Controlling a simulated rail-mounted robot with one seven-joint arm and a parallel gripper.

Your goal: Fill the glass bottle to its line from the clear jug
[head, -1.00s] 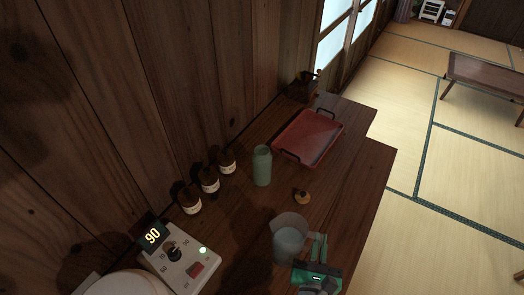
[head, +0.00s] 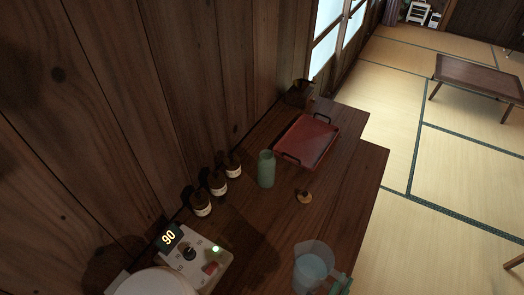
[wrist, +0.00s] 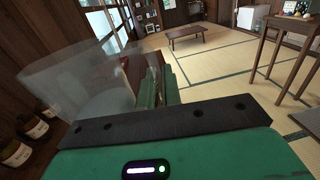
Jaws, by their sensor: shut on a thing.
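The clear jug (head: 313,268) is at the near right of the dark wooden counter and holds pale, clear contents. My gripper (head: 341,283) is at its right side, shut on it, and mostly cut off by the bottom edge. In the wrist view the see-through jug (wrist: 85,82) fills the upper left, in front of the green fingers (wrist: 157,88). I cannot tell how far it is above the counter. The green glass bottle (head: 266,169) stands upright farther back, apart from the jug. Its fill line and level cannot be made out.
A small round tan piece (head: 303,197) lies between bottle and jug. A red tray (head: 310,140) is behind. Three brown labelled bottles (head: 218,184) line the wall side. A control box (head: 194,254) reads 90, beside a white round thing (head: 150,283). The counter's right edge is near.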

